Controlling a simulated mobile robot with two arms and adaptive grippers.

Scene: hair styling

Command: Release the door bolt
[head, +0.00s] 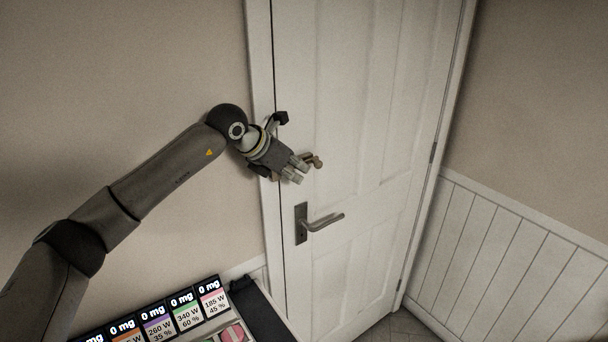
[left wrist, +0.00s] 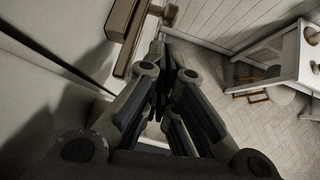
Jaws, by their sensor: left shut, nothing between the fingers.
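The white door (head: 345,100) is shut in its frame in the head view. A small brass door bolt (head: 316,162) sits on it above the lever handle (head: 325,222). My left gripper (head: 302,172) is shut and empty. Its fingertips are right at the bolt and hide part of it; I cannot tell whether they touch it. In the left wrist view, the closed fingers of my left gripper (left wrist: 166,68) point away from the camera, and brownish metal bars (left wrist: 130,35) show just beyond and left of them. My right gripper is not in view.
A device with several labelled displays (head: 160,315) stands at the lower left, below my left arm. White panelling (head: 480,240) covers the lower wall on the right. In the left wrist view, a white table (left wrist: 285,60) stands on the tiled floor at the right.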

